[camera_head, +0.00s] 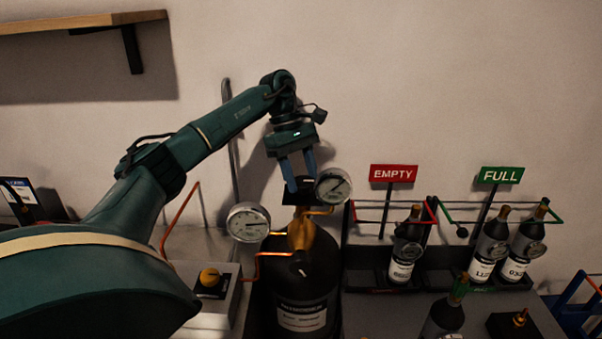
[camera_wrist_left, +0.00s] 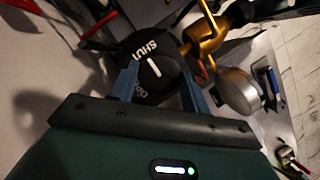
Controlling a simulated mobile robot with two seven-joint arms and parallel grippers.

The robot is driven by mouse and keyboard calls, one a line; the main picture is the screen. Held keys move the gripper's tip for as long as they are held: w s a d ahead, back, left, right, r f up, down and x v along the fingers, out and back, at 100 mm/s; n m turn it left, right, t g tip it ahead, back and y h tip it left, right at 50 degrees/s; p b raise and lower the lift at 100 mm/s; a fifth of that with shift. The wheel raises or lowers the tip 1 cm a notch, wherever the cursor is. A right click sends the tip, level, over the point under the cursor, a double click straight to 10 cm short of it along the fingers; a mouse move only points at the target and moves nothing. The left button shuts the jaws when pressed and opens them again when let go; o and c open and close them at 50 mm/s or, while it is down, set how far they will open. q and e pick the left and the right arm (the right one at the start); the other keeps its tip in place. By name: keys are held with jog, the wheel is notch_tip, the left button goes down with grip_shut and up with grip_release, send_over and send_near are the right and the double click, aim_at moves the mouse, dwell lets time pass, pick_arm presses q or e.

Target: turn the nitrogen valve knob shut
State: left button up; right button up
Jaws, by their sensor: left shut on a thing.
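The black nitrogen valve knob (camera_head: 297,196) sits on top of the brass valve (camera_head: 301,234) of a large dark cylinder (camera_head: 290,285). My left gripper (camera_head: 302,184) reaches down from above, its two blue fingers on either side of the knob, shut on it. In the left wrist view the knob (camera_wrist_left: 157,72) lies between the fingers (camera_wrist_left: 160,88). A short white line shows on the knob, beside the word SHUT. Another word, partly hidden by a finger, is near the left finger. My right gripper is in neither view.
Two round gauges flank the valve, one at right (camera_head: 333,186), one lower left (camera_head: 248,222). Copper pipes run around it. A yellow knob (camera_head: 209,278) on a grey box is at left. Small bottles stand by EMPTY (camera_head: 393,174) and FULL (camera_head: 501,175) signs at right.

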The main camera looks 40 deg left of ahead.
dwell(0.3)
pick_arm(q)
jog(key=o, duration=1)
jog(key=v, duration=1.3)
jog(key=shift+d, duration=0.15)
